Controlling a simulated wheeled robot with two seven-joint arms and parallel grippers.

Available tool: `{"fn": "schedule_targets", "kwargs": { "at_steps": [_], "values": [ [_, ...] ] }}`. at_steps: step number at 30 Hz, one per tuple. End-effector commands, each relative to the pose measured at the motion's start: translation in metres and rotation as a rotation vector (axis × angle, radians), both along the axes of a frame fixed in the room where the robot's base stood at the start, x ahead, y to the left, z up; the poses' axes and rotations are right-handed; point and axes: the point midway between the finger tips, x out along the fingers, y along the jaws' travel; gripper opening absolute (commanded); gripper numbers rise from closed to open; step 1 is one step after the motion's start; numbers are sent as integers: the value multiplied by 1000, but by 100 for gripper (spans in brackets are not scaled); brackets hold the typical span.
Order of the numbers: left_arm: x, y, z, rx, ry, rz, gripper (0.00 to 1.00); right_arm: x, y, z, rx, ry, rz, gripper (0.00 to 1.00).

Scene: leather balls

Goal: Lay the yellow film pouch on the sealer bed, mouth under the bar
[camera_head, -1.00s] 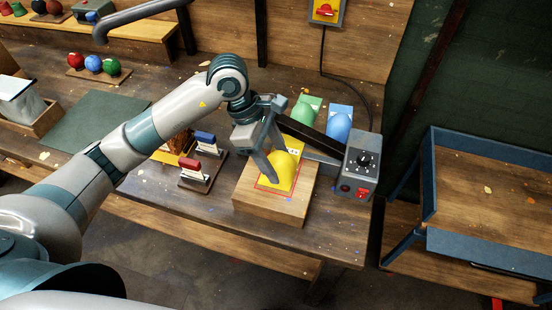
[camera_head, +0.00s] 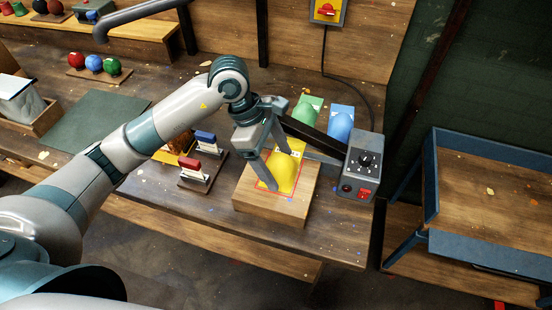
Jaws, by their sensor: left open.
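The yellow film pouch (camera_head: 284,178), with a rounded bulge, lies on the wooden sealer bed (camera_head: 270,207), inside a red outline. Its far end, with a small label, lies toward the dark sealer bar (camera_head: 308,134); whether the mouth is under the bar is hard to tell. The bar is raised at a slant and joins the grey control box (camera_head: 361,165) with a dial and red switch. My left gripper (camera_head: 282,174) is open over the pouch, one finger at its left side and the other behind, toward the box. My right gripper is not in view.
A green pouch (camera_head: 306,110) and a blue pouch (camera_head: 340,125) lie behind the bar. Red and blue handled stamps (camera_head: 195,168) stand left of the bed. A blue-framed cart (camera_head: 480,245) is at right. A green mat (camera_head: 92,132) lies left.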

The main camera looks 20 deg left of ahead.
Motion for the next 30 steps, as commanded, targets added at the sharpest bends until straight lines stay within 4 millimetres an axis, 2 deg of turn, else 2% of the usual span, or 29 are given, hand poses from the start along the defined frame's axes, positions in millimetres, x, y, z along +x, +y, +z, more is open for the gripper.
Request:
{"fn": "schedule_targets", "kwargs": {
  "at_steps": [8, 17, 19, 21, 30],
  "values": [
    [1, 4, 9, 0, -2, 1, 75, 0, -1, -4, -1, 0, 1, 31],
    [2, 21, 49, 0, -7, 1, 75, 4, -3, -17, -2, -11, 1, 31],
    [3, 27, 62, 1, -7, 2, 75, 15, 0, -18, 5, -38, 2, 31],
    [3, 32, 76, 0, -7, 2, 75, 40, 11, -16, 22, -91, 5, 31],
    [3, 54, 129, 0, -5, 2, 75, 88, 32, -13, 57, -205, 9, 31]
  ]
}}
